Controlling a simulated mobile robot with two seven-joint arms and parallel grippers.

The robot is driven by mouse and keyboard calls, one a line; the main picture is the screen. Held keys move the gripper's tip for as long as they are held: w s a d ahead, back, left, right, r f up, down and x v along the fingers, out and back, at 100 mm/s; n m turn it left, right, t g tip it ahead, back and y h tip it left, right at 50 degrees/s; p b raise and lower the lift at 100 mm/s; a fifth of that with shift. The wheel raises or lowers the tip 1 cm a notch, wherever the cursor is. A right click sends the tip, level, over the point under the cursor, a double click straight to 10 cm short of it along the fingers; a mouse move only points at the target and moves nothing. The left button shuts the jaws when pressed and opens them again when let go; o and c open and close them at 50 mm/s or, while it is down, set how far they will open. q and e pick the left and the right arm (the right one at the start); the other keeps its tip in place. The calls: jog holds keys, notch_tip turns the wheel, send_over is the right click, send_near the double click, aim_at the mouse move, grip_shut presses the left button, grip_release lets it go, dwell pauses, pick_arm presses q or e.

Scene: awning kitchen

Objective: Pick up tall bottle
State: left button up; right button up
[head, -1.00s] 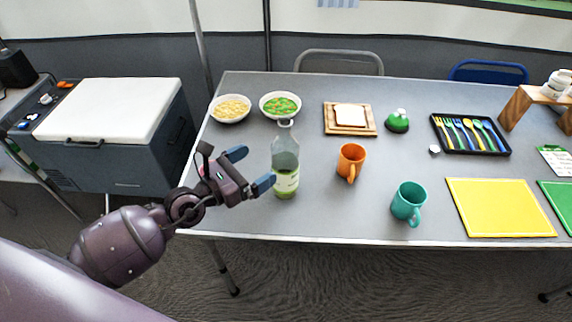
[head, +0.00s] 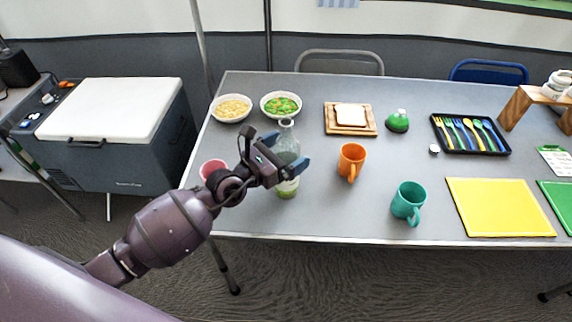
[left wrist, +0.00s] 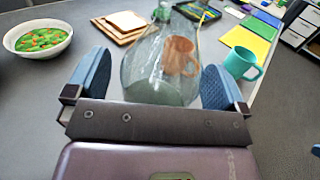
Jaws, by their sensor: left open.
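The tall bottle (head: 287,140) is clear with a green lower part and stands upright near the left end of the table. My left gripper (head: 287,152) is open at the bottle, its fingers around the upper body in the head view. In the left wrist view the bottle (left wrist: 160,65) shows between the two blue fingertips of the left gripper (left wrist: 150,85), with a gap visible on the left side. The gripper hides part of the bottle's middle in the head view.
An orange mug (head: 350,160) and a teal mug (head: 408,201) stand right of the bottle. Two food bowls, with the green-filled one (head: 281,105) nearer, are behind it. A pink cup (head: 212,168) is left, partly behind my arm. A bread board (head: 367,131) lies farther back.

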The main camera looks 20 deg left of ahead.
pick_arm(q)
jog(key=c, duration=1.4)
jog(key=shift+r, duration=0.2)
